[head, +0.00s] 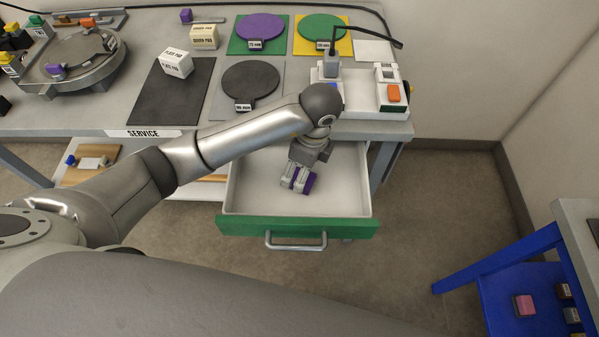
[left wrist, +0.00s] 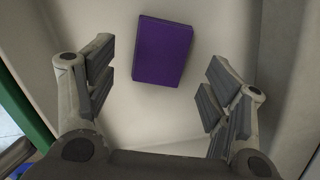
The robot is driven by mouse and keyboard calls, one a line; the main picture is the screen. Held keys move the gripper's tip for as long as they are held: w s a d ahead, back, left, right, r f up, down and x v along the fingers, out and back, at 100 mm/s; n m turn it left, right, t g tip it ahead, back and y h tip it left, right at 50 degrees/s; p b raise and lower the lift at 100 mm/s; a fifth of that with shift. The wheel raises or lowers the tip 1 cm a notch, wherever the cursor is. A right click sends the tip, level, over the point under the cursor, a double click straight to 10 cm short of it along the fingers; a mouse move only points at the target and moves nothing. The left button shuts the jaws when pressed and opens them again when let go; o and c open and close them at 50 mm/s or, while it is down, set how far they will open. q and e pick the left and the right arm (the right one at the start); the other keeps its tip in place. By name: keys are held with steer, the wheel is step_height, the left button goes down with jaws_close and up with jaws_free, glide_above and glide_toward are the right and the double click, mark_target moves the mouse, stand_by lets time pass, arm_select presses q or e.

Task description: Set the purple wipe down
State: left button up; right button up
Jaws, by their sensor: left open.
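The purple wipe (left wrist: 162,52) is a flat purple block lying on the white floor of the open drawer (head: 340,200). In the left wrist view it lies beyond and between the two spread fingers of my left gripper (left wrist: 160,85), touching neither. In the head view my left gripper (head: 297,180) points down into the drawer, and the wipe (head: 309,184) is partly hidden behind its fingers. The left gripper is open. My right gripper is not in view.
The drawer has a green front (head: 296,227) with a metal handle, and its floor around the wipe is clear. Above it the bench holds a white device (head: 352,98), coloured discs on mats, and a black mat (head: 172,92). A blue cart (head: 500,260) stands at right.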

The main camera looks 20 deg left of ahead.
arm_select(q)
step_height(320, 180, up, 8)
steer(key=d+p, duration=0.1)
steer(key=shift+d+r+p, duration=0.15)
steer(key=shift+r+p, duration=0.1)
steer(key=shift+p, duration=0.1)
steer(key=shift+s, duration=0.1)
